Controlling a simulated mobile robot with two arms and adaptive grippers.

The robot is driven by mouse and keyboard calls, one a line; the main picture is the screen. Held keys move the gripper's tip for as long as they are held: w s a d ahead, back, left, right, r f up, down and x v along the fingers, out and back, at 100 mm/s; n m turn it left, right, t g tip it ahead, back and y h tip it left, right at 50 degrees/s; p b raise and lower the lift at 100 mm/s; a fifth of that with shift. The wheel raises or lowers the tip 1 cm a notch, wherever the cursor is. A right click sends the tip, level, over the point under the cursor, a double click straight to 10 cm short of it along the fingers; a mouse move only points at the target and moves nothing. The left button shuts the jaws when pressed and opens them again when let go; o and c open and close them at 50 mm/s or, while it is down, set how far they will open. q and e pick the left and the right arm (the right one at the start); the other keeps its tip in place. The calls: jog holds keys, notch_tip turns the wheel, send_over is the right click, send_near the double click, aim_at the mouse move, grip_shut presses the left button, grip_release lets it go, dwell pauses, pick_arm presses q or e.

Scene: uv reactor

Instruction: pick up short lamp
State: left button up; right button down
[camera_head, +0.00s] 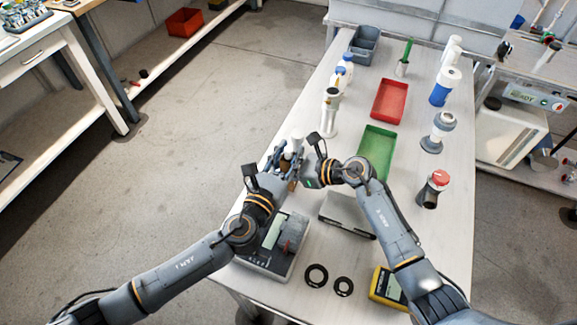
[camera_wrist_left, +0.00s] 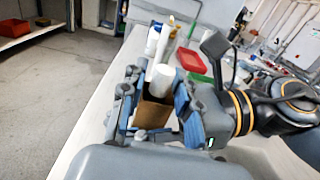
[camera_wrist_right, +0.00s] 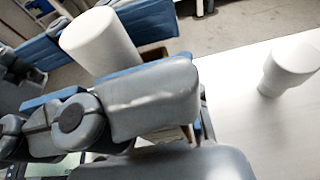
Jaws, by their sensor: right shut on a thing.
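The short lamp looks like a white cylinder (camera_head: 297,141) standing up out of a small brown box. It also shows in the left wrist view (camera_wrist_left: 160,79) and large in the right wrist view (camera_wrist_right: 100,42). My right gripper (camera_head: 300,166) comes in from the right and is shut on the lamp, low on it; its fingers hide the contact. My left gripper (camera_head: 289,160) has its fingers on both sides of the brown box (camera_wrist_left: 152,112). Whether they press on it cannot be told. The lower part of the box is hidden.
A tall white device (camera_head: 330,115) stands just beyond the grippers. A green tray (camera_head: 377,145) and red tray (camera_head: 389,98) lie to the right. A device with a display (camera_head: 270,250), black rings (camera_head: 316,275) and a yellow meter (camera_head: 388,287) lie in front.

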pick_arm(q)
grip_shut()
notch_tip(320, 180, up, 18)
dwell(0.4)
pick_arm(e)
jog(key=c, duration=0.9)
grip_release()
jog(key=shift+d, duration=0.1)
